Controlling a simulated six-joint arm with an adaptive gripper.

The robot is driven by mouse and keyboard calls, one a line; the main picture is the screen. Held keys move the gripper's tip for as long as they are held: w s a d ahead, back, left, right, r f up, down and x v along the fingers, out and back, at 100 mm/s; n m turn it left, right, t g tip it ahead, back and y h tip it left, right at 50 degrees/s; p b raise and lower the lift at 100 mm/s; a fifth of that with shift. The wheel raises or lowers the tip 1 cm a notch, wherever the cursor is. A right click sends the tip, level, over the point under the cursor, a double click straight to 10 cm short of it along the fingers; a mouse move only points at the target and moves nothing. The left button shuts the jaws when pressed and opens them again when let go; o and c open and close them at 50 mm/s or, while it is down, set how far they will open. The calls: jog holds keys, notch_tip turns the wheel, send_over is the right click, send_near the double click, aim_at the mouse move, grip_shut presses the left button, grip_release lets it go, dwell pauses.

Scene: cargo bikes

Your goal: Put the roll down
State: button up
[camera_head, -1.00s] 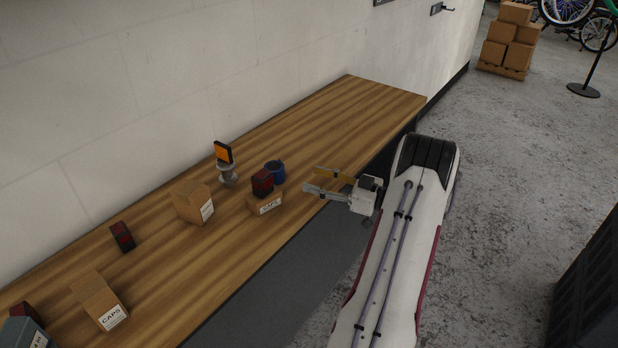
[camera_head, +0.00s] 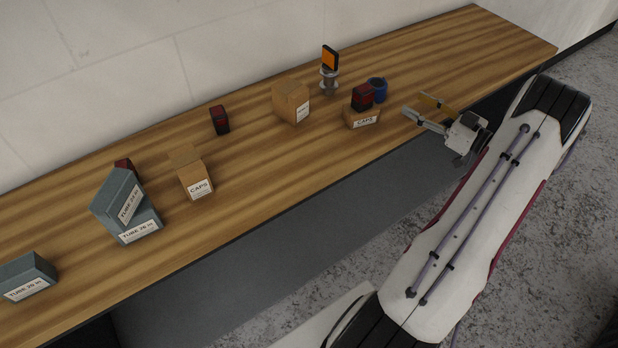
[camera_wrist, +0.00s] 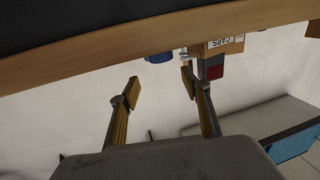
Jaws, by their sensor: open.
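A dark blue round thing (camera_head: 377,89), which looks like the roll, stands on the wooden table behind a small CAPS box. It shows only in part past the table edge in the wrist view (camera_wrist: 158,57). My gripper (camera_head: 414,104) is to the right of it, near the table's front edge, apart from it. Its two fingers are spread with nothing between them, as the wrist view also shows (camera_wrist: 160,88).
The table (camera_head: 450,50) has free room at its far right. The CAPS box (camera_head: 361,121) carries a red-and-black item (camera_head: 362,96). An orange reflector (camera_head: 330,57) tops a metal part (camera_head: 328,84). More cardboard boxes (camera_head: 290,102) and grey TUBE boxes (camera_head: 125,210) stand to the left.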

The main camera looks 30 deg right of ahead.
jog(key=w+a+r+g+h, duration=0.25)
jog(key=w+r+h, duration=0.35)
jog(key=w+r, duration=0.8)
jog(key=a+r+m+g+h, duration=0.2)
jog(key=a+r+m+h, duration=0.1)
jog(key=a+r, duration=0.85)
jog(key=s+a+f+g, duration=0.1)
jog(key=s+a+g, duration=0.1)
jog(key=s+a, duration=0.5)
jog(key=s+a+f+g, duration=0.15)
jog(key=s+a, duration=0.25)
jog(key=a, duration=0.8)
jog(key=s+a+f+g+y, duration=0.2)
jog(key=s+a+f, duration=0.1)
jog(key=s+a, duration=0.5)
jog(key=s+a+f+g+y, duration=0.1)
jog(key=s+a+f+y, duration=0.2)
jog(key=s+a, duration=0.6)
jog(key=shift+s+f+n+g+y, duration=0.3)
jog(key=shift+s+n+g, duration=0.1)
jog(key=shift+s, duration=0.6)
